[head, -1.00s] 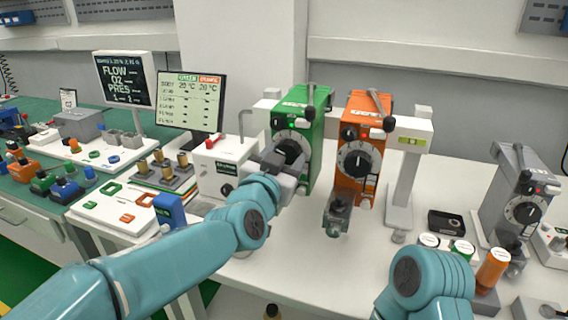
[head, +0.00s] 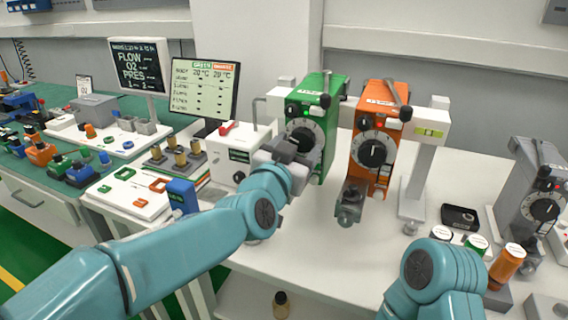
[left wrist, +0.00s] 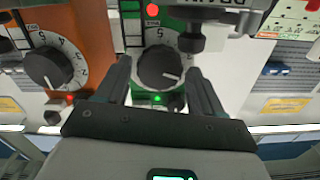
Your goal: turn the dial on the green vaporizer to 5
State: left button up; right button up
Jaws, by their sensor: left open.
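In the left wrist view the black dial knob (left wrist: 160,67) lies between and beyond the two open fingers of the left gripper (left wrist: 160,88). I see no finger clearly pressed on it. A white mark on the knob points right; the setting it marks is not readable. My right gripper is out of view; only its arm shows.
The orange vaporizer (head: 379,140) stands close on the right, with its own dial (left wrist: 47,68) beside the left finger in the wrist view. A white box (head: 237,156) is left of the green one. A grey vaporizer (head: 535,195) stands far right.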

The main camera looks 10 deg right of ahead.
pick_arm(q)
jog(key=b+v, duration=0.1)
jog(key=v, duration=1.4)
jog(key=shift+s+a, duration=0.15)
jog(key=shift+s, duration=0.2)
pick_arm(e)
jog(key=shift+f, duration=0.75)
